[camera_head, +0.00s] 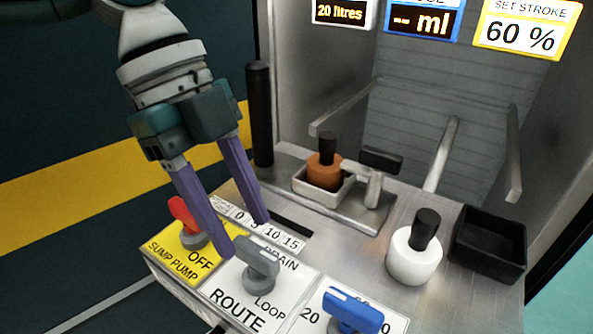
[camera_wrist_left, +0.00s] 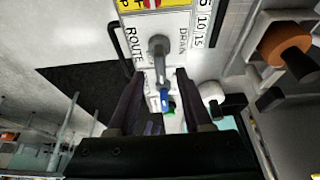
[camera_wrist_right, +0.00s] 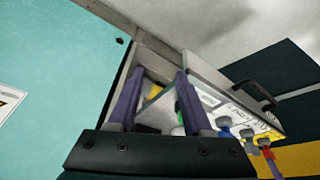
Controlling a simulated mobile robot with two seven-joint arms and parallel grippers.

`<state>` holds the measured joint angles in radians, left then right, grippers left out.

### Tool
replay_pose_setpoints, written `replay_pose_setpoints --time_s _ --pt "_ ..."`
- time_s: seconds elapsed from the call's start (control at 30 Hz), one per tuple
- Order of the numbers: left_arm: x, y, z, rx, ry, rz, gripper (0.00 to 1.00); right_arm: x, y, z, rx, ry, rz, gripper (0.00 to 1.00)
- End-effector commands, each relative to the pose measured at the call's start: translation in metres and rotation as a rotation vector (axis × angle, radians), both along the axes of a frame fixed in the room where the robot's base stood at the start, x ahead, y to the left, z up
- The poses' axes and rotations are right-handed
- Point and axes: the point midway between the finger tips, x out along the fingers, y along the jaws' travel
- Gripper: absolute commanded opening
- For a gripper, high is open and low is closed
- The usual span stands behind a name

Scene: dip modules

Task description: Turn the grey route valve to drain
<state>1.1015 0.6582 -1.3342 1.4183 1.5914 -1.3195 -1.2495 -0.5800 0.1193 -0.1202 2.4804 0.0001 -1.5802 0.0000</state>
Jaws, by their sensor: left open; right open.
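The grey route valve (camera_head: 258,262) stands on a white plate marked ROUTE, DRAIN and LOOP. Its bar handle lies slantwise between the DRAIN and LOOP words; I cannot tell its exact setting. My left gripper (camera_head: 245,236) is open, its two purple fingers pointing down just behind the handle, with nothing held. In the left wrist view the grey valve (camera_wrist_left: 158,48) shows ahead of and between the open fingertips (camera_wrist_left: 158,76); contact cannot be made out. My right gripper (camera_wrist_right: 160,74) is open and empty in its wrist view, near the panel's underside and side.
A red sump pump knob (camera_head: 188,222) stands left of the grey valve, close to a left finger. A blue knob (camera_head: 352,310) stands to its right. Behind are a white bottle (camera_head: 414,262), an orange bottle (camera_head: 325,170), a black bin (camera_head: 489,244) and a black post (camera_head: 259,115).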

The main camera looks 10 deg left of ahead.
Motion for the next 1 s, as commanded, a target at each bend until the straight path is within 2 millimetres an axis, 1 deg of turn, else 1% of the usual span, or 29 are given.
replay_pose_setpoints --time_s 0.03,0.1,0.2,0.33,0.53,0.57,0.9,1.0 --pt "-0.002 -0.004 -0.010 0.000 0.001 -0.002 0.50 0.000 0.000 -0.004 0.000 0.000 0.000 0.50" --pt "-0.003 -0.007 -0.019 0.000 0.001 -0.002 0.50 0.000 0.000 -0.006 0.000 0.000 0.000 0.50" --pt "-0.004 -0.010 -0.027 0.001 0.001 0.000 0.50 0.000 0.000 -0.008 0.000 0.000 0.000 0.50" --pt "-0.004 -0.012 -0.031 0.001 0.000 0.000 0.50 0.000 0.000 -0.008 0.000 0.000 0.000 0.50" --pt "-0.004 -0.012 -0.030 0.001 0.000 0.000 0.50 0.000 0.000 -0.008 0.000 0.000 0.000 0.50" --pt "-0.004 -0.012 -0.030 0.001 0.000 0.000 0.48 0.000 0.000 -0.008 0.000 0.000 0.000 0.50" --pt "-0.004 -0.012 -0.030 0.001 0.000 0.000 0.10 0.000 0.000 -0.008 -0.001 0.001 0.001 0.50" --pt "-0.004 -0.012 -0.030 0.001 0.000 0.000 0.00 0.000 0.000 -0.008 -0.001 0.001 0.001 0.50"
